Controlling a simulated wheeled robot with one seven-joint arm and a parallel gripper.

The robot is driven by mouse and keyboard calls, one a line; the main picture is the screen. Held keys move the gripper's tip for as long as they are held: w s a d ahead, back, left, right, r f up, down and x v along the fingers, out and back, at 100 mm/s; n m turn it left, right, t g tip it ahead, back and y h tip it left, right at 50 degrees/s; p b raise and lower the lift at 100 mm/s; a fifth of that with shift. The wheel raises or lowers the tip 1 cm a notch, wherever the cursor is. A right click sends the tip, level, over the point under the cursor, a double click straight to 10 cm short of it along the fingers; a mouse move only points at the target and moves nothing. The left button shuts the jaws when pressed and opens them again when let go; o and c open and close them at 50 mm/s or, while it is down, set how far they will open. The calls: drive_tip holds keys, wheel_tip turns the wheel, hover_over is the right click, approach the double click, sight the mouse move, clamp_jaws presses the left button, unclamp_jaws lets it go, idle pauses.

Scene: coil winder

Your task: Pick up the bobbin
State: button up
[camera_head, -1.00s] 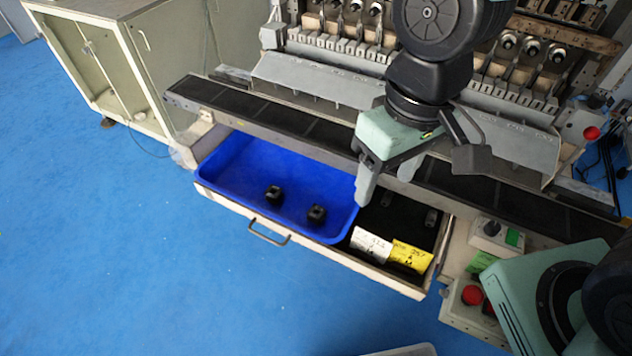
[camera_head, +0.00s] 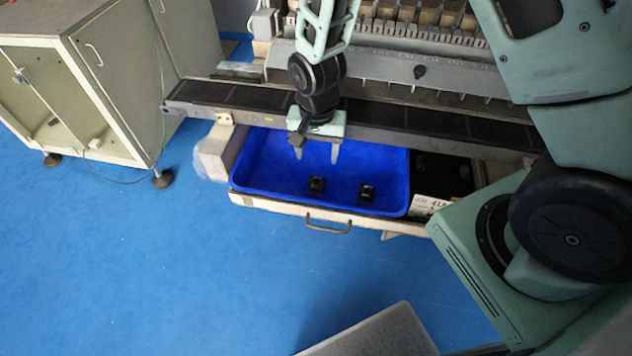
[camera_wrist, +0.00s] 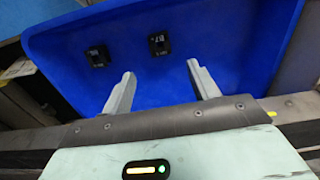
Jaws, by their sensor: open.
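Two small black bobbins lie apart on the floor of the blue tray (camera_head: 275,185). The left bobbin (camera_head: 317,185) and the right bobbin (camera_head: 367,193) also show in the wrist view, one at the upper middle (camera_wrist: 159,44) and one at the upper left (camera_wrist: 97,56), each with pale markings. My gripper (camera_head: 318,154) is open and empty, pointing down over the back part of the tray. In the wrist view its two fingers (camera_wrist: 160,78) are spread wide, and both bobbins lie beyond the fingertips, untouched.
The tray sits in a pulled-out drawer with a front handle (camera_head: 328,226). A dark compartment with a white label (camera_head: 428,205) lies right of it. The machine's long rail (camera_head: 420,119) runs behind. A grey cabinet (camera_head: 90,75) stands left, and a pale grey bin (camera_head: 375,335) is in front.

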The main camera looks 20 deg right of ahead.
sight(316, 177)
drive_tip(key=shift+a+f+p, duration=0.1)
drive_tip(key=shift+f+p, duration=1.2)
drive_tip(key=shift+f, duration=3.45)
drive_tip(key=c, duration=1)
